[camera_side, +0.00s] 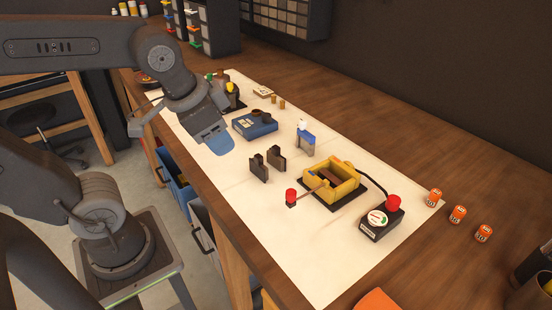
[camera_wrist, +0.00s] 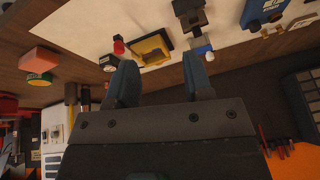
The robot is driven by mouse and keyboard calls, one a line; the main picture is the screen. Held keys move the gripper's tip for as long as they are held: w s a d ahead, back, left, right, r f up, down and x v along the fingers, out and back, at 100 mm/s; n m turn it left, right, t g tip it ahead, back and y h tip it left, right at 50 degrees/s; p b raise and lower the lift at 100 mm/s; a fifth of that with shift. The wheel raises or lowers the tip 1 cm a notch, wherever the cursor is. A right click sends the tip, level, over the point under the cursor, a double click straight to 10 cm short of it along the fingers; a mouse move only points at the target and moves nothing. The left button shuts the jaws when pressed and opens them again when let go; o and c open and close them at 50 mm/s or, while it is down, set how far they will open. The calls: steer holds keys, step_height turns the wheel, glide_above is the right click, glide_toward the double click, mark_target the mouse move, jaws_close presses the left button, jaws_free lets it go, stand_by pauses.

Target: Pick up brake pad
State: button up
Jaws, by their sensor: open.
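Two dark brake pads stand upright side by side on the white mat: one brake pad (camera_side: 259,167) is nearer the front edge, the other (camera_side: 276,158) just behind it. In the wrist view the dark pads (camera_wrist: 189,14) show near the top, partly overlapping, beyond the fingertips. My gripper (camera_side: 216,143) is up and to the left of the pads in the side view, above the mat's front edge, apart from them. In the wrist view my gripper (camera_wrist: 160,78) has its two fingers spread with nothing between them.
A yellow fixture (camera_side: 332,184) with a red knob and a black box with a red button (camera_side: 380,219) stand right of the pads. Orange cans (camera_side: 457,214) line the right. The front of the mat is clear.

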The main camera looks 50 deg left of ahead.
steer(key=w+m+g+y, duration=0.2)
steer(key=w+m+g, duration=0.1)
steer(key=w+m, duration=0.65)
steer(key=m+g+y, duration=0.2)
steer(key=m, duration=0.3)
glide_toward(279, 149)
steer(key=x, duration=1.2)
steer(key=shift+s+a+f, duration=0.1)
steer(key=shift+a+f, duration=0.1)
steer(key=shift+f, duration=0.05)
jaws_close()
